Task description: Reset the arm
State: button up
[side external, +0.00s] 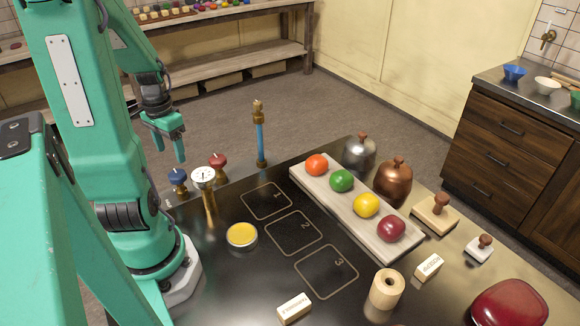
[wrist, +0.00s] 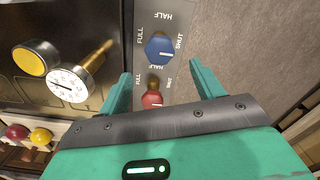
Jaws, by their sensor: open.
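My gripper (side external: 170,148) hangs open and empty at the back left, in the air above the table's left edge. In the wrist view its two fingers (wrist: 158,76) stand wide apart. The blue knob (wrist: 158,50) shows just beyond them, and the red knob (wrist: 153,99) shows between them. Nothing is held. Both knobs have white marks turned toward SHUT. In the side view the blue knob (side external: 177,178) and the red knob (side external: 217,161) stand below the gripper, apart from it. A white gauge (side external: 203,176) on a brass stem stands in front of them.
A blue tube (side external: 261,142) rises at the back edge, right of the gripper.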

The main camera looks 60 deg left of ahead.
jog(key=shift+r, duration=0.1)
dwell(0.3)
jog(key=w+d+r+m+t, duration=0.1)
jog(key=w+d+r+t, duration=0.1)
jog(key=d+r, duration=0.3)
jog(key=w+d+r+m+t, duration=0.1)
jog(key=w+d+r, duration=0.3)
jog(key=d, duration=0.8)
jog(key=w+d+r+m+t, duration=0.2)
jog(key=d+r, duration=0.3)
jog(key=d, duration=0.3)
jog(key=shift+w+d+r+t, duration=0.15)
jog(key=shift+w+r+t, duration=0.2)
jog(key=shift+w, duration=0.35)
